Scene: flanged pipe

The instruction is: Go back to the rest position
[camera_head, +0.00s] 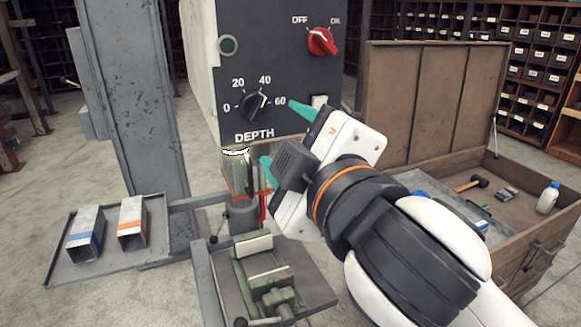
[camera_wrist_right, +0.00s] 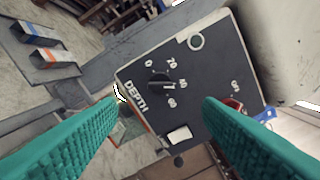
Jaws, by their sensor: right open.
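My right gripper (camera_head: 285,138) is open and empty, its two teal fingers apart in front of the dark control panel (camera_head: 213,117). It also shows in the right wrist view (camera_wrist_right: 162,103), with the panel seen between and beyond the fingers. The black depth knob (camera_head: 255,104) is just left of the fingers and clear of them; it also shows in the right wrist view (camera_wrist_right: 161,86). Its mark points roughly toward 40. The red switch (camera_head: 321,41) is at the panel's upper right. The white button (camera_head: 319,101) is partly hidden by the gripper. My left gripper is not in view.
Below the panel is a machine vise (camera_head: 275,285) on a grey table. A tray (camera_head: 160,257) at left holds two square tubes, blue-banded (camera_head: 87,233) and orange-banded (camera_head: 132,223). An open wooden chest (camera_head: 522,240) with tools and a bottle (camera_head: 547,197) stands at right.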

